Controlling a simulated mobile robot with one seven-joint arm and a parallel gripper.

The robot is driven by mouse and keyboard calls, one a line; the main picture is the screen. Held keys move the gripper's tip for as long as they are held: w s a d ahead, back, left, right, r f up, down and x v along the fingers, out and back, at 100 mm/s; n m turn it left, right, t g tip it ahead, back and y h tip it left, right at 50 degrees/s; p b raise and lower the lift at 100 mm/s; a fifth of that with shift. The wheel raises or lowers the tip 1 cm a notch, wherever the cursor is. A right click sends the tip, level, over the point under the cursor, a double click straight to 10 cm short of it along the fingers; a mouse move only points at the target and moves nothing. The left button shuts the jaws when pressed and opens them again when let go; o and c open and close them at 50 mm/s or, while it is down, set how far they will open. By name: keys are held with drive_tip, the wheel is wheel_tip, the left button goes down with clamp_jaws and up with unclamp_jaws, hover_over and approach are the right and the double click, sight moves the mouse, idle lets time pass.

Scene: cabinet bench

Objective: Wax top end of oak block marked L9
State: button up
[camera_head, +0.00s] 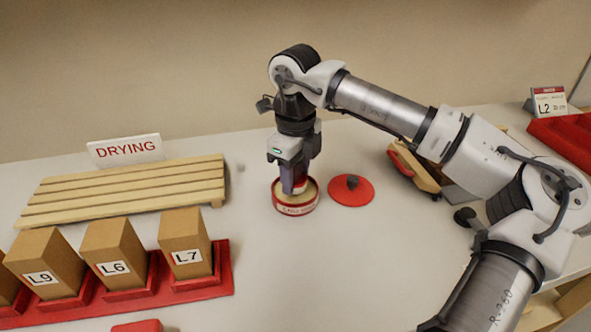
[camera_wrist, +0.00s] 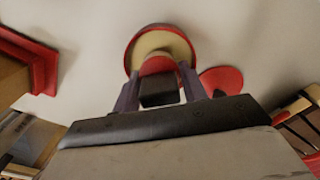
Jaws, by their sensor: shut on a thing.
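The oak block marked L9 (camera_head: 45,262) stands upright in a red holder at the left; its top end looks plain brown. My gripper (camera_head: 294,188) points down over a round red tin (camera_head: 296,209) with a pale cream filling. In the wrist view my gripper (camera_wrist: 160,92) is shut on an applicator with a black body (camera_wrist: 158,92) and a red rounded part (camera_wrist: 158,66). The applicator's far end lies in or just above the tin's opening; I cannot tell if it touches the filling. The tin also shows in the wrist view (camera_wrist: 177,42).
Blocks L6 (camera_head: 115,254) and L7 (camera_head: 186,244) stand beside L9 in the red holder (camera_head: 205,289). A slatted wooden rack (camera_head: 130,190) lies behind, with a DRYING sign (camera_head: 125,150). A red lid (camera_head: 351,191) lies right of the tin.

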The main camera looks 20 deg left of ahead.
drive_tip(key=shift+f+b, duration=0.55)
idle(2.2)
drive_tip(key=shift+r, duration=0.15)
drive_tip(key=shift+r+p, duration=2.25)
drive_tip(key=shift+r, duration=1.15)
